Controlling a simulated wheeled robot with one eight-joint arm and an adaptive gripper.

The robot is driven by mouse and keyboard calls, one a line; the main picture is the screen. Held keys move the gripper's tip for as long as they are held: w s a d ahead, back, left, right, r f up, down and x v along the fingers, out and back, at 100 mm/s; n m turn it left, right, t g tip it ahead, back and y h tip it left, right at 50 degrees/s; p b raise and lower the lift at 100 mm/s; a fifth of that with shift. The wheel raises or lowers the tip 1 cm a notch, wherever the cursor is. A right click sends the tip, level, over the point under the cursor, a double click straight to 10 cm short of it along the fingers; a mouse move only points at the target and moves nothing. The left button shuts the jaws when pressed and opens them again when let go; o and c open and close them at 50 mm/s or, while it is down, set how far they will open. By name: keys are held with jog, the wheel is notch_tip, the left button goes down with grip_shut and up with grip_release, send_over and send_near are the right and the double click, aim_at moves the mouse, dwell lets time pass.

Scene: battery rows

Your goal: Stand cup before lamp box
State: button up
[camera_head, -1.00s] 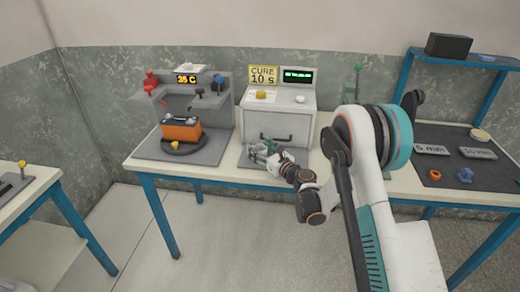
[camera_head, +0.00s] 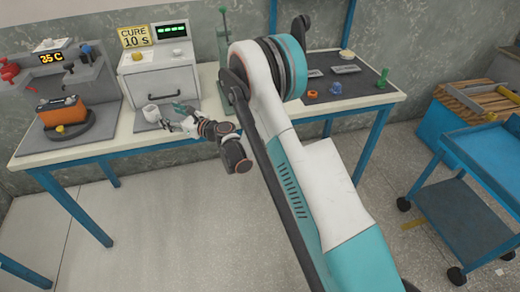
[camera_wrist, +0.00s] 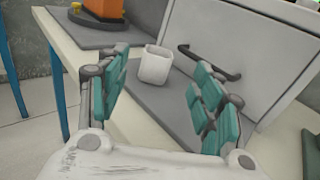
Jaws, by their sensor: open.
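A white cup (camera_head: 151,112) stands upright on a grey mat (camera_head: 140,124) in front of the white box (camera_head: 160,80) with a dark handle. In the wrist view the cup (camera_wrist: 155,65) is beyond and between my fingertips, near the mat's edge, and touches neither finger. My gripper (camera_head: 178,112) is open and empty, just right of the cup in the head view. In the wrist view its teal finger pads (camera_wrist: 155,85) are wide apart. I cannot tell whether the white box is the lamp box; it carries a "CURE 10 s" sign (camera_head: 135,36) and a green display.
A green press (camera_head: 224,40) stands right of the box. A blue cart (camera_head: 470,200) stands at far right; the floor between is clear.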

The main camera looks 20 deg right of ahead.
jog(key=s+d+r+n+g+h, duration=0.2)
jog(key=s+d+r+n, duration=0.1)
jog(key=s+r+n, duration=0.5)
jog(key=s+d+r+n+g+h, duration=0.2)
jog(key=s+d+r+n, duration=0.1)
jog(key=s+r+n, duration=0.5)
jog(key=s+d+n+g+h, duration=0.1)
jog(key=s+d+n+h, duration=0.2)
jog(key=s, duration=1.2)
jog(key=s+d+f+n+g+h, duration=0.1)
jog(key=s+d+n+h, duration=0.3)
jog(key=s, duration=1.2)
jog(key=d+n, duration=0.4)
jog(key=d, duration=0.3)
jog(key=shift+d+f+n+g, duration=0.3)
jog(key=shift+g, duration=0.1)
